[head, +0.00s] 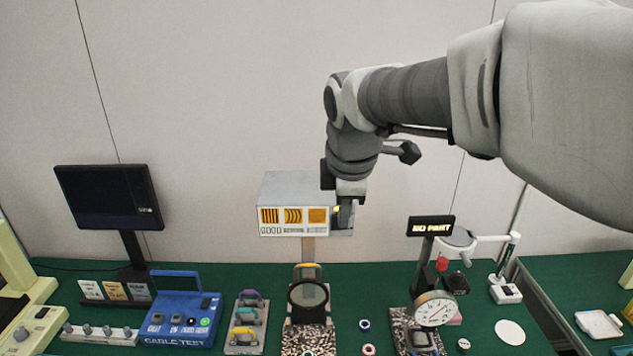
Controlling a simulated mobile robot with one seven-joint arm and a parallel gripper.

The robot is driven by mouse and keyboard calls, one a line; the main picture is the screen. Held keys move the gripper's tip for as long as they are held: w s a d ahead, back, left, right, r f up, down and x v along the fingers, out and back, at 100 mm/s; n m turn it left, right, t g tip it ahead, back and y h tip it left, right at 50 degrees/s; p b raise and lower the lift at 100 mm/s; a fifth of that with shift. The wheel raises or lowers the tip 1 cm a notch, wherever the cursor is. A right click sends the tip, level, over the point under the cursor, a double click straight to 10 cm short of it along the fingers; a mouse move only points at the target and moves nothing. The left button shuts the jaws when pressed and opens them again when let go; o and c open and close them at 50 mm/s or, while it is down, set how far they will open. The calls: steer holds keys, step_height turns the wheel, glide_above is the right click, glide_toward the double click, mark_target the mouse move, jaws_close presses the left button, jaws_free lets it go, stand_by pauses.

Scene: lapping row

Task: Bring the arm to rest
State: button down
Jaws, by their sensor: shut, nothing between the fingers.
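My gripper (344,218) hangs at the end of my arm, which reaches in from the upper right. It points down in front of the right side of a grey box with striped pictures (292,188). Its fingers look closed, with nothing seen between them. It is above the green bench top (265,275) and apart from the things standing there. The box's right edge is partly hidden behind my gripper.
Below stand a round black-rimmed lens (308,294), a dial gauge (434,309) and a lit "NO PART" display (431,226). A blue test box (183,318) and a dark monitor (108,197) are at left. A lamp arm (490,238) stands at right.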

steer(key=shift+s+r, duration=0.15)
steer(key=s+d+f+m, duration=0.2)
steer(key=s+d+m, duration=0.1)
steer(key=s+m, duration=0.5)
steer(key=s+d+f+m+t, duration=0.1)
steer(key=s+d+m, duration=0.3)
steer(key=s+m, duration=0.5)
steer(key=shift+s+f+m, duration=0.3)
steer(key=shift+s+f, duration=0.05)
steer(key=shift+s, duration=0.4)
